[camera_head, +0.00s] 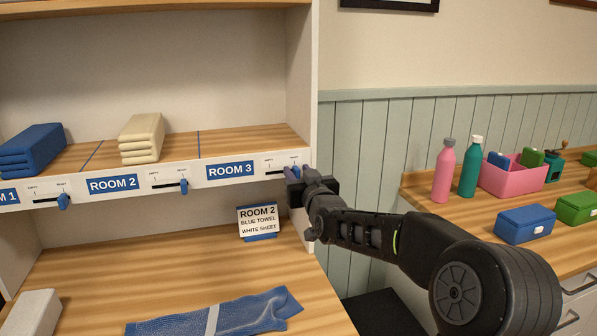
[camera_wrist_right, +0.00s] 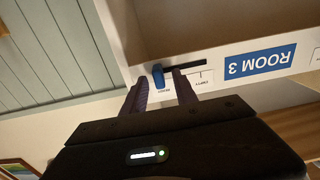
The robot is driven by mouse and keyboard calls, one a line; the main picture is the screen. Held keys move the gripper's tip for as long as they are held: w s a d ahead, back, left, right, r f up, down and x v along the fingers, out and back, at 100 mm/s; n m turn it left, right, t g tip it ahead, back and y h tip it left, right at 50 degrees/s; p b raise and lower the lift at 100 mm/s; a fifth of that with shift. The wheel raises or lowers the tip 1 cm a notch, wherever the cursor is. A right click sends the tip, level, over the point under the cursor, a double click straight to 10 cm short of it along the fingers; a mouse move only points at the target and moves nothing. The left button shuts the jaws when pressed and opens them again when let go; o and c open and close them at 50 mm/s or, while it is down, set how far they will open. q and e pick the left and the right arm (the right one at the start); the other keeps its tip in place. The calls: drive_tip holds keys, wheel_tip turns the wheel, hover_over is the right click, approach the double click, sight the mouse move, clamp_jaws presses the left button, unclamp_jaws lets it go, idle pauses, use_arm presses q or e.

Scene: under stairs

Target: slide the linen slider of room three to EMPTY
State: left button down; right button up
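The ROOM 3 label (camera_head: 230,171) is on the white shelf edge, with its linen slider panel to its right. In the right wrist view, turned over, the blue slider knob (camera_wrist_right: 158,76) sits at the READY end of its dark slot (camera_wrist_right: 190,69). The EMPTY end is towards the ROOM 3 label (camera_wrist_right: 260,62). My right gripper (camera_head: 297,172) is at this panel and largely hides the knob in the head view. In the right wrist view its two fingers (camera_wrist_right: 159,84) are apart, one on either side of the knob; contact cannot be told. My left gripper is not in view.
ROOM 2's knob (camera_head: 184,186) is on the same edge. Folded blue (camera_head: 31,150) and cream (camera_head: 141,138) linens lie on the shelf above. A ROOM 2 card (camera_head: 259,221) stands below, near the side panel. A blue towel (camera_head: 220,314) lies on the counter. Bottles and boxes stand at right.

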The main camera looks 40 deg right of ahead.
clamp_jaws()
idle(0.3)
idle(1.1)
